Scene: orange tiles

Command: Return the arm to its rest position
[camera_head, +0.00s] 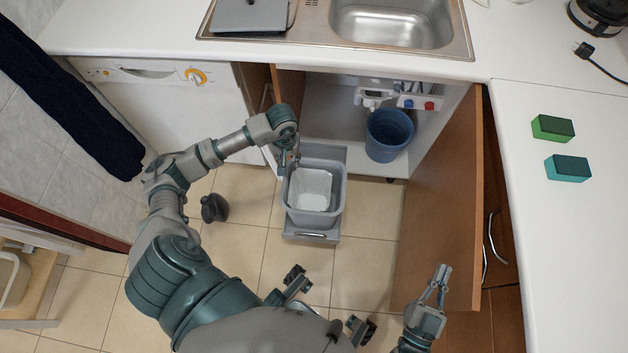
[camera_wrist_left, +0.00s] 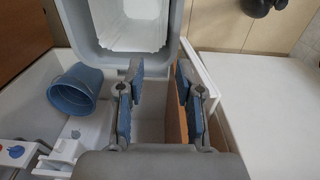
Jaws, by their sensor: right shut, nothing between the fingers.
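My left arm reaches from the lower left to the open sink cabinet. Its gripper (camera_head: 290,158) is above the upper left edge of the grey pull-out bin (camera_head: 340,192). In the left wrist view, the two fingers of the left gripper (camera_wrist_left: 158,75) are apart with nothing between them. The bin rim (camera_wrist_left: 182,30) lies just beyond the fingertips there; I cannot tell whether they touch it. My right gripper (camera_head: 443,275) is shut and empty, low at the right in the head view, beside the open cabinet door (camera_head: 440,195).
A blue bucket (camera_head: 389,135) stands in the cabinet, right of the bin. A dark round object (camera_head: 214,208) lies on the tiled floor, left of the bin. A green sponge (camera_head: 553,128) and a teal sponge (camera_head: 568,168) lie on the right counter (camera_head: 570,260). The floor before the bin is partly clear.

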